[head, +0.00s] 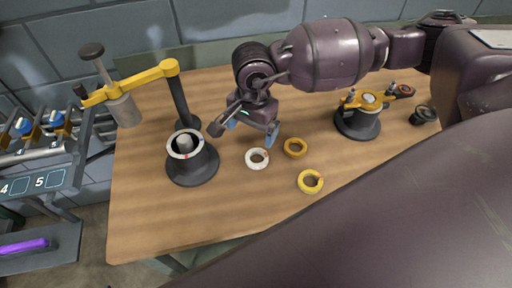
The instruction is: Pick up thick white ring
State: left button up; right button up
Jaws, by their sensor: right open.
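A white ring (257,159) lies flat on the wooden table, left of two yellow rings. My right gripper (251,133) is open and empty, with blue-padded fingertips pointing down. It is just above and behind the white ring in the head view, apart from it. Another white ring (175,146) sits on top of a black round stand (193,169) to the left, around a grey core. My left gripper is not in view.
Yellow rings (295,148) and (310,181) lie close to the right of the white ring. A yellow-armed press (145,78) stands back left. A black fixture with a yellow top (358,118) stands at right. The table front (190,220) is clear.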

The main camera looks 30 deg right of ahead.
send_over(256, 161)
jog(key=shift+n, duration=0.3)
jog(key=f, duration=0.4)
jog(key=shift+s+a+f, duration=0.1)
jog(key=shift+a+f, duration=0.3)
jog(key=shift+d+f, duration=0.15)
jog(key=shift+f, duration=0.6)
jog(key=f, duration=0.3)
jog(key=shift+d+f, duration=0.15)
jog(key=shift+d, duration=0.05)
jog(key=shift+f, duration=0.55)
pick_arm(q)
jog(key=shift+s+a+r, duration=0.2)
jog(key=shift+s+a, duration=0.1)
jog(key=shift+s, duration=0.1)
pick_arm(e)
jog(key=shift+c, duration=0.3)
